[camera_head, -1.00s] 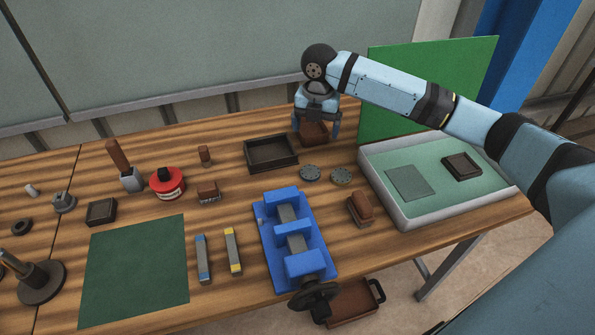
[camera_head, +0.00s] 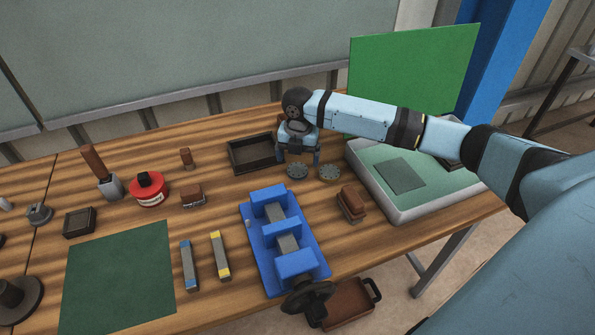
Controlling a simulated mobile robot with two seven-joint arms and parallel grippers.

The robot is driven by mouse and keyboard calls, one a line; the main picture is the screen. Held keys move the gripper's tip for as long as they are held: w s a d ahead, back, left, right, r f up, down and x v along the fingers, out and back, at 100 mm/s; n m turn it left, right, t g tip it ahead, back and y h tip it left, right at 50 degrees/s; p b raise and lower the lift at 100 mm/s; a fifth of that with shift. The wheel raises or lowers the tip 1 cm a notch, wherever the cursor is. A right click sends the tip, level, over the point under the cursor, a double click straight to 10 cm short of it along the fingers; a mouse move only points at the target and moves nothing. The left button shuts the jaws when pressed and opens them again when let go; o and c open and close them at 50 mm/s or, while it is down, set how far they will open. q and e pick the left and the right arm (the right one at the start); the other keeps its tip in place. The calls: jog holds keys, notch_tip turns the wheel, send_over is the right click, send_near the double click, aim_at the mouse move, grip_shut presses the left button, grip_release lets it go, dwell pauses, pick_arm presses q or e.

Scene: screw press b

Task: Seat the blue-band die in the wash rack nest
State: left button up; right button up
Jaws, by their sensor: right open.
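A grey bar with blue ends (camera_head: 189,265), which looks like the blue-band die, lies on the table right of the dark green mat. A similar bar with yellow ends (camera_head: 220,255) lies beside it. The white tray (camera_head: 392,215) at the right has a green floor with a grey-green square plate (camera_head: 400,176). A dark square frame (camera_head: 447,163) in the tray is mostly hidden behind my right arm; I cannot tell which part is the wash rack nest. My left gripper is not in view.
A blue press (camera_head: 265,232) with a black handwheel stands between the bars and the tray. A brown-topped brush (camera_head: 351,203) lies between press and tray. A dark open tray (camera_head: 252,155) is left of my gripper. A green panel (camera_head: 410,75) stands behind.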

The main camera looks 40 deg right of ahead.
aim_at(298, 167)
notch_tip(298, 167, down, 4)
jog(key=shift+w+f, duration=0.1)
jog(key=shift+w, duration=0.05)
jog(key=shift+c, duration=0.5)
jog(key=c, duration=1.1)
jog(key=shift+r, duration=0.25)
notch_tip(298, 167, up, 20)
jog(key=shift+f+p, duration=0.1)
jog(key=shift+p, duration=0.4)
